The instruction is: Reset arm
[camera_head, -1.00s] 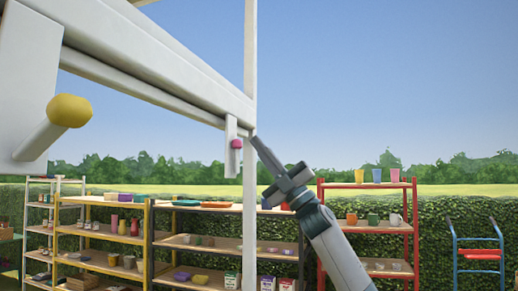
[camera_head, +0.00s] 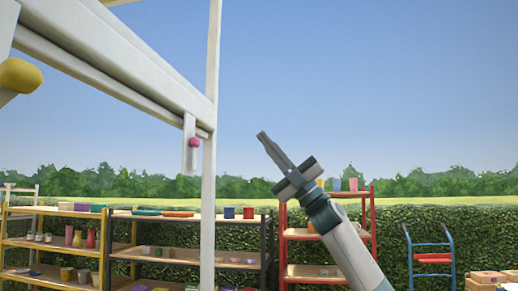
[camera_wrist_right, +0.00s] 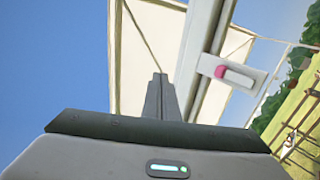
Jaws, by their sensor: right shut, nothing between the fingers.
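My right gripper (camera_head: 263,136) is raised in the middle of the head view, with its fingers shut and pointing up and to the left. Nothing is between them. It also shows in the right wrist view (camera_wrist_right: 160,77), where the two fingertips are together. A white frame post (camera_head: 211,120) stands to the left of the gripper, apart from it in the head view. A pink knob (camera_head: 194,142) sits on a short white bracket beside that post; it also shows in the right wrist view (camera_wrist_right: 221,72). My left gripper is not in view.
A white beam (camera_head: 120,72) slopes across the upper left, with a yellow knob (camera_head: 20,75) at the left edge. Shelves with pots stand behind: a yellow rack (camera_head: 50,241), a dark rack (camera_head: 190,256) and a red rack (camera_head: 300,238).

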